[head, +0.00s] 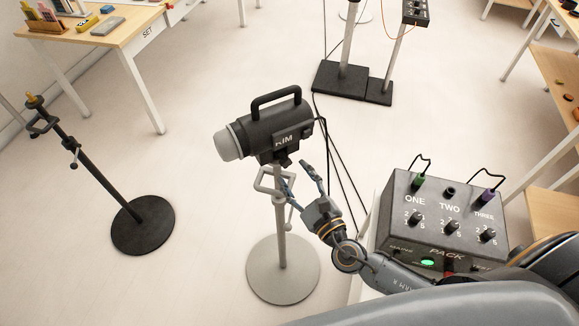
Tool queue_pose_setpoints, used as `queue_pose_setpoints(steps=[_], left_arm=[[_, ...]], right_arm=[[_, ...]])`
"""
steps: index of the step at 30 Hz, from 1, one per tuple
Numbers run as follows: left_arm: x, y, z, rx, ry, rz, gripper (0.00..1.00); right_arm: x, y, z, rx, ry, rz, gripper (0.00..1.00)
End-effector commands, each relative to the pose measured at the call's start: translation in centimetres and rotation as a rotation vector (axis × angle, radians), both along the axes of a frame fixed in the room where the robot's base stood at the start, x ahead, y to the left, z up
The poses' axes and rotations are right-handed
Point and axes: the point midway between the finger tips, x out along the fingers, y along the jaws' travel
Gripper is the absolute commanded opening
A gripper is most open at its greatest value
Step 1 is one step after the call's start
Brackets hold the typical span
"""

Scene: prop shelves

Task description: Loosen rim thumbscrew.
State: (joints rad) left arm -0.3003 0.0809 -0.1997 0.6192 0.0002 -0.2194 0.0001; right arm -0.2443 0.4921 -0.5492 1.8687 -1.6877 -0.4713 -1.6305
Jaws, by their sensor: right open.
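The black lamp (272,132) marked "RIM", with a top handle and a pale front, sits on a grey stand (281,235) with a round base. A grey bracket (262,183) shows just under the lamp. A small light-grey lever-like part (290,216) shows on the pole below the bracket; I cannot tell for sure that it is the thumbscrew. My right gripper (298,176) is open and empty, just right of the pole under the lamp. Its fingers point up and left, and one overlaps the pole area; contact cannot be told. My left gripper is not in view.
A control box (445,222) with knobs and cables stands at the right, close to my right arm. Black cables (335,160) hang behind the gripper. A black stand (143,225) is at left, a table (125,32) at upper left. Floor between is clear.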

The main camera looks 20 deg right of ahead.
Motion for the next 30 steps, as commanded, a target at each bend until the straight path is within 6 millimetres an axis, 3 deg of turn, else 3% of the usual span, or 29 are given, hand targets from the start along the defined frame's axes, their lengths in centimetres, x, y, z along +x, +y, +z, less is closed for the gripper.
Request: queue_pose_setpoints(steps=[6,12,30], left_arm=[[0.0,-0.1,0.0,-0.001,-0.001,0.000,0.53],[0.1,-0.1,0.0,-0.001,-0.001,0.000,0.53],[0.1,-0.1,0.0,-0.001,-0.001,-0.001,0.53]], right_arm=[[-4.8,-0.9,-0.2,-0.003,0.003,0.002,0.53],[-7.3,-1.5,-0.1,-0.002,0.001,0.000,0.53],[-7.9,-1.6,-0.1,0.000,-0.001,0.000,0.53]])
